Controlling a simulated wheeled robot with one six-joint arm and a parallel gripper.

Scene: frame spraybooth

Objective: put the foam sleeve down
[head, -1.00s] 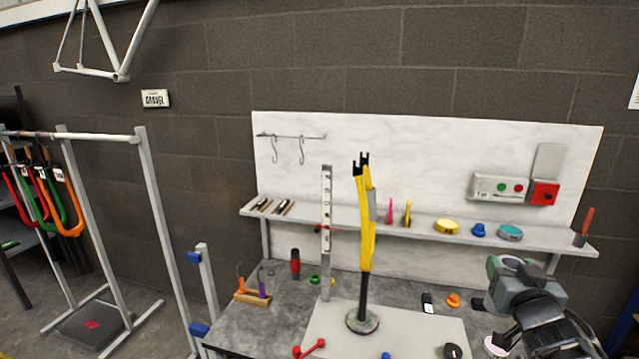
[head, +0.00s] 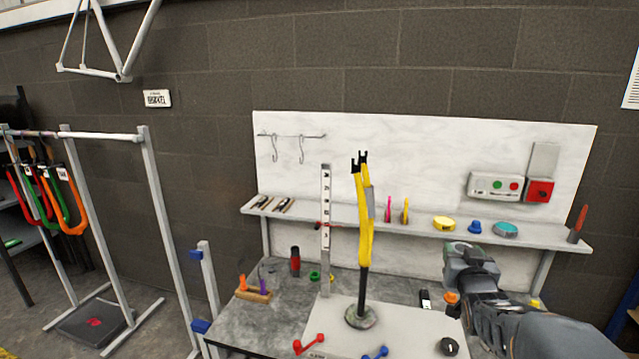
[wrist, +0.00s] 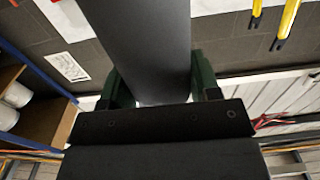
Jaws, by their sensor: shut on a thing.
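My gripper (wrist: 160,88) is shut on the foam sleeve (wrist: 145,40), a smooth dark grey piece that reaches from between the green fingers to the top of the wrist view. Its far end is out of the frame. In the head view my gripper (head: 470,262) is above the right part of the grey bench (head: 255,325). I cannot make out the sleeve clearly there.
A yellow fork (head: 366,215) stands upright on a round base beside a ruler post (head: 326,230). A narrow shelf (head: 400,228) with small items runs behind. An orange knob (head: 452,297), a black phone-like item (head: 425,300) and red (head: 308,345) and blue (head: 376,352) pieces lie on the bench.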

